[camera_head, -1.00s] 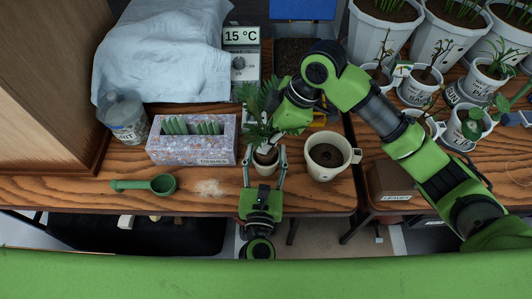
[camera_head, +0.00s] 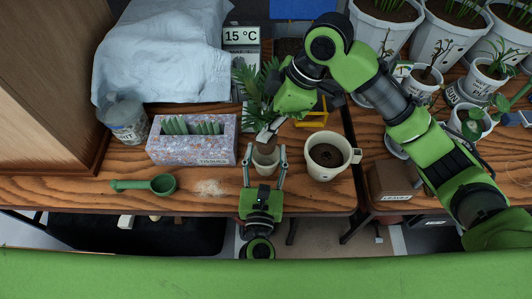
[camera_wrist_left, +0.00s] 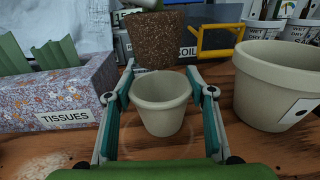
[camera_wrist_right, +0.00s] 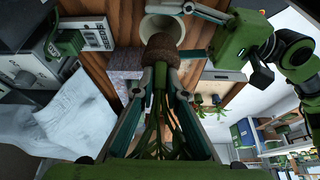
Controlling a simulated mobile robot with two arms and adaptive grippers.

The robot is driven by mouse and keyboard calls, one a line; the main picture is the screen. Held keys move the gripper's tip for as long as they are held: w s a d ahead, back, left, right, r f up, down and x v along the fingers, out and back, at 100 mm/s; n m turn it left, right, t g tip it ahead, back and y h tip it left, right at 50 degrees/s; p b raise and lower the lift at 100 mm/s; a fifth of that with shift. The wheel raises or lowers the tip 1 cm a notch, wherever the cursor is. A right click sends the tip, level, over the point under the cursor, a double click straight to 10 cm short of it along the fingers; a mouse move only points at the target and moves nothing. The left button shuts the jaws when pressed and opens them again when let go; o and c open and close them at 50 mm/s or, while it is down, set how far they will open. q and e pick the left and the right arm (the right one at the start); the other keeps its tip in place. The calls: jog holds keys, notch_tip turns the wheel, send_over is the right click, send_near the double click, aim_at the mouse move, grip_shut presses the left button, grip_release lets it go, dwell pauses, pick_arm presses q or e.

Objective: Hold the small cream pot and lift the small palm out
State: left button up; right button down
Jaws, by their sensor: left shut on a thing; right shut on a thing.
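The small cream pot (camera_head: 265,158) stands on the wooden table between the fingers of my left gripper (camera_head: 265,158), which is shut on it. In the left wrist view the pot (camera_wrist_left: 161,103) looks upright, with its rim clear. The small palm (camera_head: 257,100) hangs above it; its brown root ball (camera_wrist_left: 157,40) shows in the left wrist view, raised clear of the pot. My right gripper (camera_head: 268,132) is shut on the palm's stems. In the right wrist view the root ball (camera_wrist_right: 161,52) is just beyond the fingers.
A larger cream pot of soil (camera_head: 327,156) stands to the right. A tissue box (camera_head: 192,152) and a green scoop (camera_head: 160,185) are to the left. A box labelled leaves (camera_head: 390,180) and several potted plants are at the right. A display (camera_head: 241,36) stands behind.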

jog(key=shift+r, duration=0.1)
pick_arm(q)
jog(key=o, duration=1.2)
jog(key=shift+s, duration=0.1)
jog(key=s, duration=0.8)
jog(key=s+a, duration=0.1)
jog(key=s, duration=0.2)
jog(key=shift+s, duration=0.4)
jog(key=shift+f, duration=0.1)
